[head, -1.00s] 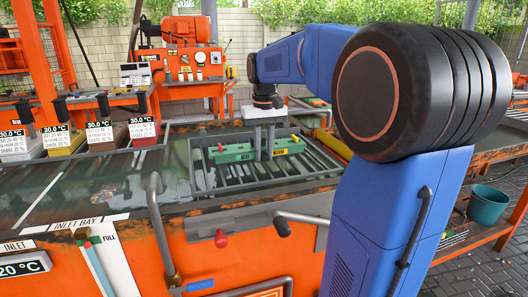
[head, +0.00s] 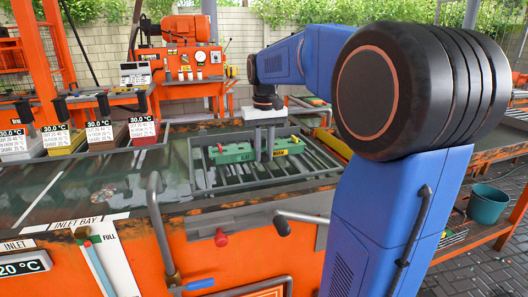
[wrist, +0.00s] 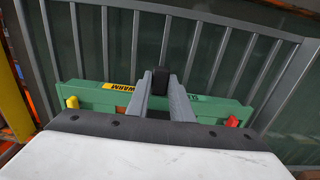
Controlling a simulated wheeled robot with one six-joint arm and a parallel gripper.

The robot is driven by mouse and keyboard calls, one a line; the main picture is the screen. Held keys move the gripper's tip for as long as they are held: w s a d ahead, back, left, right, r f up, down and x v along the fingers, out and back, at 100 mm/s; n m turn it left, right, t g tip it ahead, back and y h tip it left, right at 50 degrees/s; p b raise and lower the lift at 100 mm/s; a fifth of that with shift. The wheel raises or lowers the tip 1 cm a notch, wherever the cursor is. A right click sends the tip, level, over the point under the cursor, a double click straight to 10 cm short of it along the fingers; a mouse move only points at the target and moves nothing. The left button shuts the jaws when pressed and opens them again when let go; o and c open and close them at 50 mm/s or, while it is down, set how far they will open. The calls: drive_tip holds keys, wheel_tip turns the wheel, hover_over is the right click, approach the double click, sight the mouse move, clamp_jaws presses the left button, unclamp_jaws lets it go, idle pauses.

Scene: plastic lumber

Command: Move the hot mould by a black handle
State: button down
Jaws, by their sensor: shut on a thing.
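The mould is a long green block (head: 232,154) lying across a grey barred rack in the tank. My gripper (head: 264,146) points down at the mould's middle. In the wrist view my gripper (wrist: 160,82) is shut on an upright black handle (wrist: 160,78), one grey finger on each side. The handle's lower part is hidden.
The rack (head: 212,182) has raised side rails around the mould. Water (head: 95,185) fills the tank to the left. Bent grey pipes (head: 160,235) stand at the front. Several labelled bins (head: 145,135) line the back left. A green bucket (head: 487,205) stands at the right.

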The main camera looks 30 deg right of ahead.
drive_tip(key=shift+f, duration=0.3)
idle(1.0)
drive_tip(key=c, duration=1.1)
unclamp_jaws()
drive_tip(key=shift+r, duration=3.5)
